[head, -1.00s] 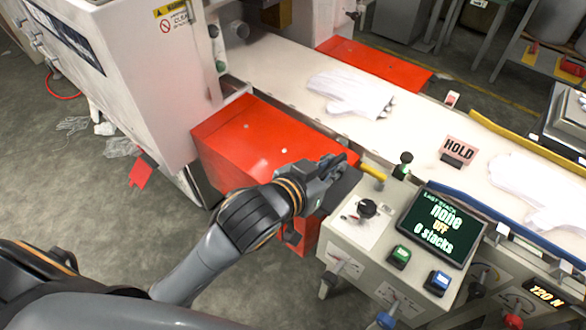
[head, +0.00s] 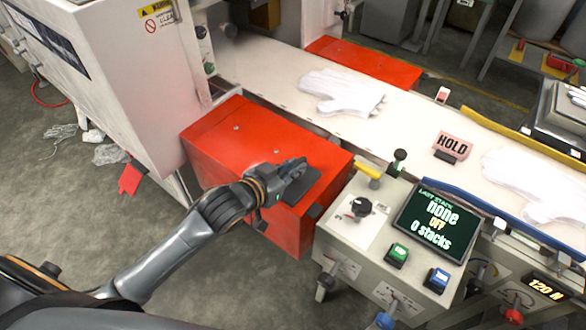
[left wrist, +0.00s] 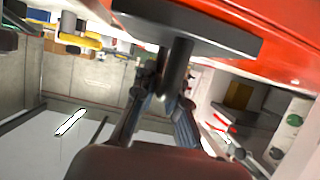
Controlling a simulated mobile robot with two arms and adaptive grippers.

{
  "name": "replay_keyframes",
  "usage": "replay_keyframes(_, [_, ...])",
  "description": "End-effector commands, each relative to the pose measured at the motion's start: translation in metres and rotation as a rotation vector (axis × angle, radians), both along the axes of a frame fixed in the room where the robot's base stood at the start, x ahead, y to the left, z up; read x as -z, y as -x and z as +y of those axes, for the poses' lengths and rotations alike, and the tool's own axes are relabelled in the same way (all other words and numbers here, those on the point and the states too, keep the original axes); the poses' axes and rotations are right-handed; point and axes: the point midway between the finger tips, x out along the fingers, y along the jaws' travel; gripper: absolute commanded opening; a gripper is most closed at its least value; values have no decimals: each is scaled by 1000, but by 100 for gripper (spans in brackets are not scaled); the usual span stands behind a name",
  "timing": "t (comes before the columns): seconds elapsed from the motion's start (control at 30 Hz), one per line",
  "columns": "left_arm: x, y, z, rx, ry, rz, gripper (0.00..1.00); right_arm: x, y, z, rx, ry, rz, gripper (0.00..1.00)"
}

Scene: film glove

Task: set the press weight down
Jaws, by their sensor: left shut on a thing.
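The press weight is a dark flat plate with a short post; it shows at the red box in the head view (head: 301,189) and close up in the left wrist view (left wrist: 190,36). My left gripper (head: 296,168) is shut on its post, with the fingers around it in the left wrist view (left wrist: 170,88). The weight is over the front right part of the red box top (head: 238,128). The red surface lies close beyond the plate in the left wrist view (left wrist: 280,40); I cannot tell whether they touch. My right gripper is out of view.
A control console (head: 345,215) with a screen (head: 437,222), knob and buttons stands right of the red box. A yellow handle (head: 368,171) sits at its back left corner. Behind runs a white belt (head: 270,75) with white gloves (head: 341,92) and a HOLD sign (head: 453,147).

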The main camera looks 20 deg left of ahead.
Motion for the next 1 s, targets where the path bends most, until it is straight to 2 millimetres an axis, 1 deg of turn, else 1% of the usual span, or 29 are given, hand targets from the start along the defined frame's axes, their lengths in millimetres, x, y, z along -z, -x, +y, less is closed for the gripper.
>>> replay_keyframes(0.23, [-2, 0, -1, 1, 2, -6, 0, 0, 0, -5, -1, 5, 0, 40])
replay_keyframes(0.37, [2, 0, -1, 1, 2, -5, 0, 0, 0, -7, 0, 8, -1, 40])
replay_keyframes(0.4, [3, 0, 0, 0, 0, 1, 20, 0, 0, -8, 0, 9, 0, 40])
replay_keyframes(0.47, [3, 0, 0, 0, 0, 1, 33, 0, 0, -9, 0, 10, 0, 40])
replay_keyframes(0.5, [3, 0, 0, 0, 0, 1, 35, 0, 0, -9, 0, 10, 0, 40])
replay_keyframes(0.73, [3, 0, 0, 0, 0, 1, 35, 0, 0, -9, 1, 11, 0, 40])
replay_keyframes(0.83, [-1, 0, 0, 1, 0, -1, 35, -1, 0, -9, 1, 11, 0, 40])
replay_keyframes(0.97, [-5, 14, 5, 1, -1, 1, 35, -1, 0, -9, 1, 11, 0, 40])
replay_keyframes(1.0, [-7, 20, 7, 1, -1, 2, 35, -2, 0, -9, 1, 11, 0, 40])
